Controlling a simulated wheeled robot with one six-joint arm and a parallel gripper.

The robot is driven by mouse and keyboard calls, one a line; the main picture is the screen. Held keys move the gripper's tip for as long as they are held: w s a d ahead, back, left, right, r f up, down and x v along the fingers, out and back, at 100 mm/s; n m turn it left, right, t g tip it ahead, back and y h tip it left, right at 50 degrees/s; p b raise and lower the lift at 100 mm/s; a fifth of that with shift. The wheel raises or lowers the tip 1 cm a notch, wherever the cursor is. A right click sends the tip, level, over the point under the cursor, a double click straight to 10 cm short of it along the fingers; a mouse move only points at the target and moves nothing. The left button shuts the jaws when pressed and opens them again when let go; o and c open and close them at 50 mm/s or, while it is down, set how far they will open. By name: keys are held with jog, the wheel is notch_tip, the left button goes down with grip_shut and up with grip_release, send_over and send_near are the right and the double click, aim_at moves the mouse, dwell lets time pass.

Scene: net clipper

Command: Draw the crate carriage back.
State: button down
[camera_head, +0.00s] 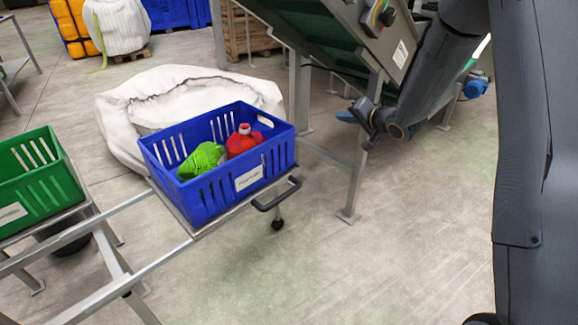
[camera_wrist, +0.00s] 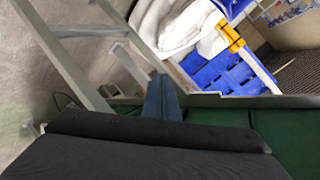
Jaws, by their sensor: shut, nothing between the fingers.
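The crate carriage (camera_head: 222,222) is a grey metal frame on rails, bearing a blue crate (camera_head: 213,195) with a white label. A dark U-shaped handle (camera_head: 277,205) sticks out at its right end, with a dark knob or caster below it. A bright green net bundle (camera_head: 202,160) and a red item with a pale cap (camera_head: 243,141) lie in the crate. My gripper (camera_head: 346,116) is up and to the right of the handle, clear of it, beside the conveyor's leg. Its blue fingers (camera_wrist: 161,98) are shut and empty in the wrist view. I cannot make out the handle there.
A white bulk sack (camera_head: 120,110) lies behind the blue crate. The inclined conveyor (camera_head: 335,35) and its legs (camera_head: 357,175) are close to my arm. The floor right of the handle is clear.

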jog(key=w+a+f+g+y+b, duration=0.1)
jog(key=a+f+g+y+b, duration=0.15)
jog(key=f+y+b, duration=0.4)
jog(key=w+a+f+g+y+b, duration=0.1)
jog(key=w+a+f+y+b, duration=0.2)
jog(key=f+b, duration=0.65)
jog(key=a+f+b, duration=0.2)
jog(key=a, duration=1)
jog(key=shift+w+a+m+b, duration=0.25)
jog(key=shift+m+b, duration=0.05)
jog(key=shift+m, duration=0.1)
jog(key=shift+s+t, duration=0.1)
jog(key=shift+t, duration=0.15)
